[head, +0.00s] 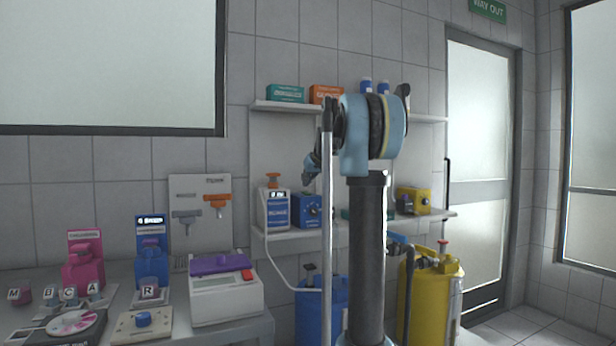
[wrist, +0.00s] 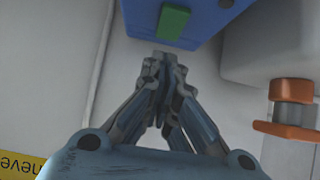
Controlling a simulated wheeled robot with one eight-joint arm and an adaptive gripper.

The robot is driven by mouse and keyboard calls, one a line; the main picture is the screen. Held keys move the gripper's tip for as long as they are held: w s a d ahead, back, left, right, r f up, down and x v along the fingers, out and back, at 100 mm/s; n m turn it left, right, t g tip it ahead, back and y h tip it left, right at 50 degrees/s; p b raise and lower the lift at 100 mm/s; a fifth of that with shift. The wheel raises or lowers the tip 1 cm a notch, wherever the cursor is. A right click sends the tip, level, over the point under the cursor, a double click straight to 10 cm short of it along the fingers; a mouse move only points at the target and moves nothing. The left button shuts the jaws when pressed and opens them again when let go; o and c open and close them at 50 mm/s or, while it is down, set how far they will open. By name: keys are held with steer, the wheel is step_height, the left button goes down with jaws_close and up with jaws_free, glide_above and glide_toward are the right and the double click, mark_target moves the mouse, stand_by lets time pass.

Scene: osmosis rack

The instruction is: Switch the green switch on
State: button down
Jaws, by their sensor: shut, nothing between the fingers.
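The green switch (wrist: 173,22) is a small green block on the face of a blue box (wrist: 200,12) at the top of the wrist view. Whether it is on or off I cannot tell. In the head view a blue box (head: 312,209) stands on the lower wall shelf, but no green switch can be made out on it. My gripper (wrist: 163,62) is shut and empty, its fingertips just below the blue box and the switch in the picture. A gap to the switch seems to show. In the head view my gripper (head: 307,178) is small, just above the blue box.
A white and blue device (head: 273,208) with an orange top stands left of the blue box; its orange part (wrist: 290,112) shows at the wrist view's right. A yellow box (head: 413,200) stands farther right on the shelf (head: 285,235). Bottles and boxes stand on the upper shelf.

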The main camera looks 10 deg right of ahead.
mark_target(306, 194)
steer(key=shift+w+f, duration=0.15)
steer(key=shift+f, duration=0.8)
steer(key=shift+w+a+f+g, duration=0.1)
steer(key=shift+w+f+g, duration=0.1)
steer(key=shift+f+g, duration=0.15)
steer(key=shift+r, duration=0.1)
steer(key=shift+s, duration=0.15)
steer(key=shift+s+d, duration=0.2)
steer(key=shift+s, duration=0.5)
steer(key=shift+r, duration=0.1)
